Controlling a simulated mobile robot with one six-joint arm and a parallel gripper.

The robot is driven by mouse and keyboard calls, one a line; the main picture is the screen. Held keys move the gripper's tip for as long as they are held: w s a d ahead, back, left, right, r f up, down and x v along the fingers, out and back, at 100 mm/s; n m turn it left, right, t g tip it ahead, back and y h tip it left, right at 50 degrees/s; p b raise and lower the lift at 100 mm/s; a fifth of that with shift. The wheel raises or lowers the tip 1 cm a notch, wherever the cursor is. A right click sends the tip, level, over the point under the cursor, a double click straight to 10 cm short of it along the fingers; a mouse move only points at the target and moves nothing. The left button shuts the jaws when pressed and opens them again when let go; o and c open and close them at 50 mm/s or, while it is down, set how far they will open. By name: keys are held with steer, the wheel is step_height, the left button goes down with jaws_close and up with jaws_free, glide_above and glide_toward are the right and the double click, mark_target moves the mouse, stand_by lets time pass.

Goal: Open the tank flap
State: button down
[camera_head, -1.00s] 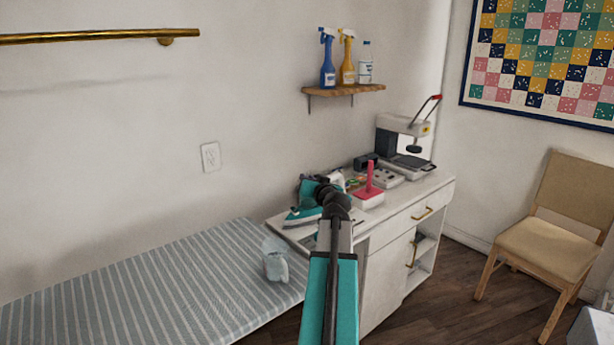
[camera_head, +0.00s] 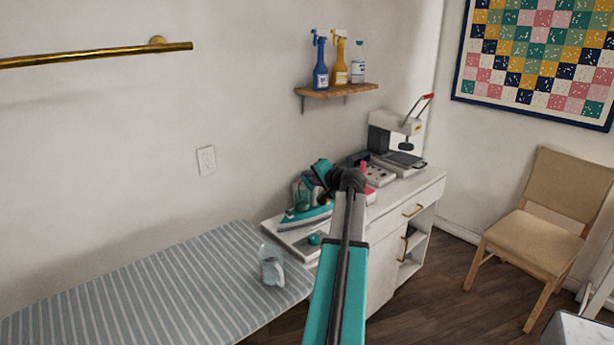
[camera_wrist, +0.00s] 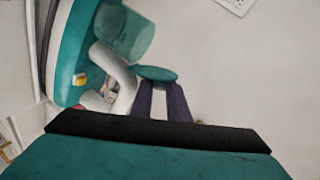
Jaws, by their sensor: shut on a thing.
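A teal and white iron (camera_head: 307,212) stands on the left end of the white cabinet. It fills the upper left of the wrist view (camera_wrist: 73,50), close to my gripper. My gripper (camera_wrist: 158,84) shows there as two dark fingers, shut on a small teal oval piece at their tips, which looks like the tank flap (camera_wrist: 155,73). The flap lies beside the iron's pale curved part; how far it is raised I cannot tell. In the head view my arm crosses in front of the cabinet, and the fingers and flap cannot be made out.
A striped ironing board (camera_head: 150,290) with a clear cup (camera_head: 271,266) on it lies at the left. The white cabinet (camera_head: 405,205) carries a press machine (camera_head: 397,140) at its far end. A shelf (camera_head: 337,91) with bottles hangs above. A chair (camera_head: 540,220) stands at right.

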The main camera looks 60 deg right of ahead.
steer(key=shift+s+d+m+y+p, duration=0.15)
steer(key=shift+d+m+y+p, duration=0.3)
steer(key=shift+m, duration=0.35)
steer(key=c, duration=1.7)
jaws_free()
steer(key=shift+f, duration=0.1)
steer(key=shift+a, duration=0.15)
